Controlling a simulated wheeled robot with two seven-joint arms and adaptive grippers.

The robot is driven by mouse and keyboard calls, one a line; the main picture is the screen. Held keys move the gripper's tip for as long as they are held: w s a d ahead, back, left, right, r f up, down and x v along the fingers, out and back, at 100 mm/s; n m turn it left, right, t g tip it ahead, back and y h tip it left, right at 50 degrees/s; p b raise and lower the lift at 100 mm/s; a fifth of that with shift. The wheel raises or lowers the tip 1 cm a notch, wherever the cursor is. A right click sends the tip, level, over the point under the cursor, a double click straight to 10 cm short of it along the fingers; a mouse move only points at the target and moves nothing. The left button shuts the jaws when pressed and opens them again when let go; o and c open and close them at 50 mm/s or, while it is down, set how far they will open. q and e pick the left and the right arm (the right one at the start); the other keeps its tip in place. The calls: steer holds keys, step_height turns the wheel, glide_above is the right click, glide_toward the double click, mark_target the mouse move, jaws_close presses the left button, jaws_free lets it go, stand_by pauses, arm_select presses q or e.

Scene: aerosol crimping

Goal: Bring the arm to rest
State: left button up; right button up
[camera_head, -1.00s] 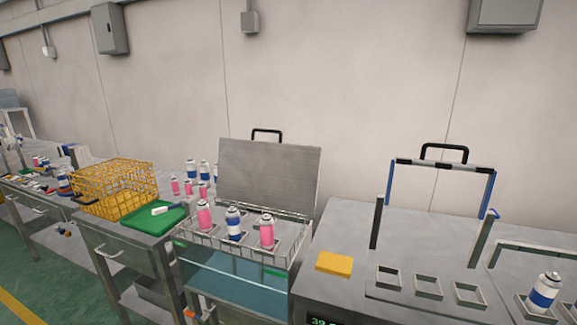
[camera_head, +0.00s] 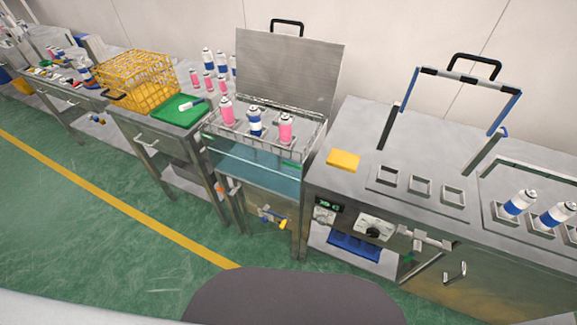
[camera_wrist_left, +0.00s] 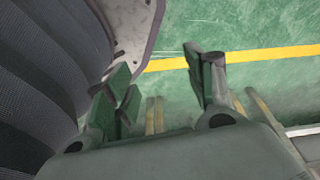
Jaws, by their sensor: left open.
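My left gripper (camera_wrist_left: 160,90) shows in the left wrist view. Its two fingers stand apart with nothing between them, above the green floor. Part of my own body fills the left of that view. Neither gripper shows in the head view. In the head view several aerosol cans stand in a wire rack (camera_head: 263,150) in the open water bath, among them a blue-and-white can (camera_head: 255,122) between two pink cans, one of which is the right pink can (camera_head: 286,128). The gripper is far from all cans.
A machine with empty square holders (camera_head: 420,186) is at right, with blue-and-white cans (camera_head: 519,203) beyond. The green floor (camera_head: 90,230) in front is clear.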

arm_select(q)
steer(key=s+a+r+p, duration=0.2)
steer(key=s+p, duration=0.3)
steer(key=p, duration=0.1)
steer(key=s+a+r+g+p, duration=0.1)
steer(key=s+a+r+p, duration=0.1)
steer(key=s+p, duration=0.4)
steer(key=shift+s+a+r+y, duration=0.3)
steer(key=shift+r+y, duration=0.1)
steer(key=shift+r, duration=0.35)
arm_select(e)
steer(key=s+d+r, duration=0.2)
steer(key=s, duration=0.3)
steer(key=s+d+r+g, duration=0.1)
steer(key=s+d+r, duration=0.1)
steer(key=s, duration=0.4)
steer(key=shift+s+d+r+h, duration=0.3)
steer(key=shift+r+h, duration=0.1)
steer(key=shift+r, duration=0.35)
